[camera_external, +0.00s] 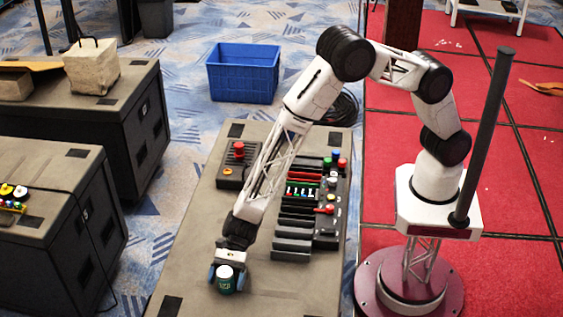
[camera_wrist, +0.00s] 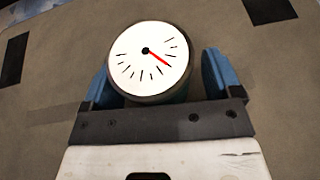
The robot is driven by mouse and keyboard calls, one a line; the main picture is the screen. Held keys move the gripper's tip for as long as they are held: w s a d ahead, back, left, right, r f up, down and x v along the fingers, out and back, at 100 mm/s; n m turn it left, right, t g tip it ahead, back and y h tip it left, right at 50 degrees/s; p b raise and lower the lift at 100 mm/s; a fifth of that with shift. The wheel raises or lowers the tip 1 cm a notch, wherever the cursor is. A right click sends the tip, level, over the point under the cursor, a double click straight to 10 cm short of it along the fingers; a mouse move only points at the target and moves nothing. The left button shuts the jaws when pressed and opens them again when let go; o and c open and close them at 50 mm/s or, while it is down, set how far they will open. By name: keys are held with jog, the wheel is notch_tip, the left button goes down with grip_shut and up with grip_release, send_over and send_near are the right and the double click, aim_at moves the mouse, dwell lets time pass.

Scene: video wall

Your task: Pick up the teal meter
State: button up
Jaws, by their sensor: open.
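The teal meter (camera_external: 226,283) is a short dark teal cylinder with a white top, upright on the brown table near its front end. In the wrist view its round white dial (camera_wrist: 149,58) has black ticks and a red needle. My gripper (camera_external: 227,277) is low over the table at the meter. In the wrist view the blue fingers of my gripper (camera_wrist: 156,82) stand on both sides of the meter, open. A gap shows at the right finger; the left finger is close to the meter's side, and contact there cannot be told.
The brown table (camera_external: 185,255) is clear around the meter. A black control panel (camera_external: 318,205) with coloured buttons and a small box with a red button (camera_external: 238,160) lie farther back. A blue crate (camera_external: 243,75) stands on the floor behind. Dark cases (camera_external: 60,210) stand at left.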

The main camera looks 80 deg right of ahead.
aim_at(226, 267)
jog(key=shift+c, duration=0.3)
jog(key=c, duration=1)
jog(key=shift+c, duration=0.2)
jog(key=shift+r, duration=0.15)
jog(key=shift+r, duration=1.7)
jog(key=s+d, duration=0.3)
jog(key=s, duration=0.1)
jog(key=s+d+r, duration=0.1)
jog(key=s+d, duration=0.6)
jog(key=s, duration=0.1)
jog(key=shift+s+d+r, duration=0.1)
jog(key=shift+d+r, duration=0.05)
jog(key=shift+d, duration=0.05)
